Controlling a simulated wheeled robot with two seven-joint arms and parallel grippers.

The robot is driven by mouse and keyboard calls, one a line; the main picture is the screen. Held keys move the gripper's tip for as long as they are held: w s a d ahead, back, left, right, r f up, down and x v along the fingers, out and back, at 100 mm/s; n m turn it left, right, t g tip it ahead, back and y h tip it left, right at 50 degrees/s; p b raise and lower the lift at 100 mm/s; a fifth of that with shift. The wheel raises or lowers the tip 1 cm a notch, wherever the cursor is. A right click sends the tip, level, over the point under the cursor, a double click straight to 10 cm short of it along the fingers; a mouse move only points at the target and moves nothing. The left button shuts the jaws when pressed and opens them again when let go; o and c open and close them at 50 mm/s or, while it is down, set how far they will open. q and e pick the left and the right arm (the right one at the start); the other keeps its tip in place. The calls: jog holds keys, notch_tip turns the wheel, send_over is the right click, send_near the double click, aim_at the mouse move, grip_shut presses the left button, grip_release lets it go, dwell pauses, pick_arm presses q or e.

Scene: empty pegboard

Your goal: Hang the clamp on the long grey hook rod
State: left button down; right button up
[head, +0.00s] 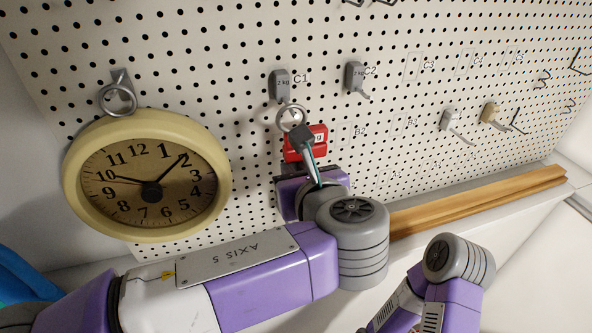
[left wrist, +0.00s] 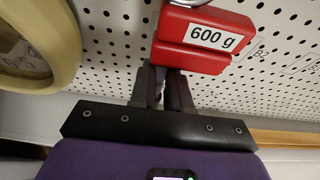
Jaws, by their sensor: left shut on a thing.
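The clamp (head: 293,156) is a red block labelled 600 g with a metal ring (head: 291,117) on top. It also shows in the left wrist view (left wrist: 190,57). My left gripper (left wrist: 163,75) is shut on its lower part and holds it upright before the pegboard. The ring is just below the grey 2 kg hook at C1 (head: 279,85); its rod is not clear. A dark-headed thin rod (head: 310,160) overlaps the block; I cannot tell what it belongs to. Other grey hooks show at C2 (head: 354,77) and lower right (head: 450,120). My right gripper is out of view.
A round cream clock (head: 150,185) hangs by a ring left of the clamp. Wooden strips (head: 480,200) lie on the ledge below. Board around C3 is clear.

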pick_arm(q)
jog(key=c, duration=1)
grip_release()
jog(key=shift+f, duration=0.1)
jog(key=shift+s, duration=0.15)
jog(key=shift+s+d, duration=0.45)
jog(key=shift+s, duration=0.95)
jog(key=shift+s+d, duration=0.5)
jog(key=shift+s, duration=0.9)
jog(key=shift+s+d, duration=0.45)
jog(key=shift+s, duration=0.95)
